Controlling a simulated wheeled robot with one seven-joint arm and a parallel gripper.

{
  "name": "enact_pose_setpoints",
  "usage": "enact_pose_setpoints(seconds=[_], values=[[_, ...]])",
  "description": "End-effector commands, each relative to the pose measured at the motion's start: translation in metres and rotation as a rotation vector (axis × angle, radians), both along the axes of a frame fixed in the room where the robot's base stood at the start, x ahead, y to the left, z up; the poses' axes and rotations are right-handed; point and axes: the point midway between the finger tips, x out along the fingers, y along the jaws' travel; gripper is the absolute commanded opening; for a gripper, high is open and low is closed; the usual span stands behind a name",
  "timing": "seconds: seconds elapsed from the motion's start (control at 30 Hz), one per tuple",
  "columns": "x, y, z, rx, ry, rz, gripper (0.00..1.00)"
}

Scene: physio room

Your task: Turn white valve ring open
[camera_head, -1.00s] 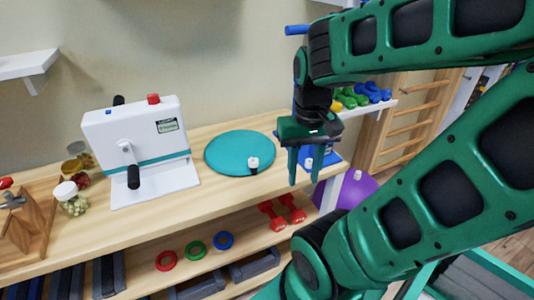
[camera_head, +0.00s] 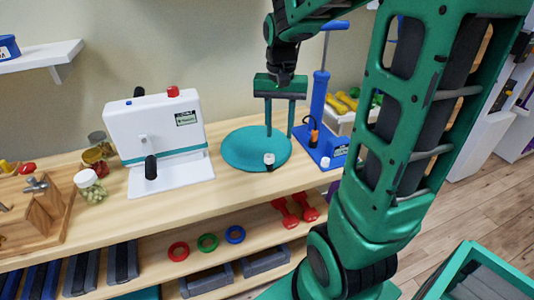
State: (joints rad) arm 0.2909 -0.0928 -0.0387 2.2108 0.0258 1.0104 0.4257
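A teal round disc (camera_head: 245,150) lies flat on the wooden bench. At its front right edge is a small upright fitting with a white ring (camera_head: 269,157) on top and a dark part below. My gripper (camera_head: 279,134) points down above the right part of the disc. Its two green fingers are apart with nothing between them. The fingertips appear above and slightly right of the white ring, apart from it. How far the ring is turned is too small to tell.
A blue pump (camera_head: 318,100) stands on a blue base right of the disc, with a small white cap (camera_head: 325,162) at its front. A white machine with a black handle (camera_head: 158,135) stands left. Jars (camera_head: 90,187) and a wooden stand (camera_head: 45,207) are farther left. Bench front is clear.

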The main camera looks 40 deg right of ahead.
Motion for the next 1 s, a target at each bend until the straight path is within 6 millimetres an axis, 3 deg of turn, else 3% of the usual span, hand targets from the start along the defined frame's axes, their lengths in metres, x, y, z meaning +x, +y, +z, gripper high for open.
enact_pose_setpoints(seconds=[0.1, 0.23, 0.47, 0.8, 1.0], values=[[0.026, 0.002, -0.004, 0.008, -0.002, -0.027, 0.34], [0.038, 0.003, -0.008, 0.014, -0.003, -0.042, 0.34], [0.039, 0.003, -0.033, 0.015, -0.001, -0.045, 0.34], [0.038, 0.002, -0.091, 0.015, 0.0, -0.045, 0.34], [0.038, 0.002, -0.11, 0.015, -0.003, -0.045, 0.34]])
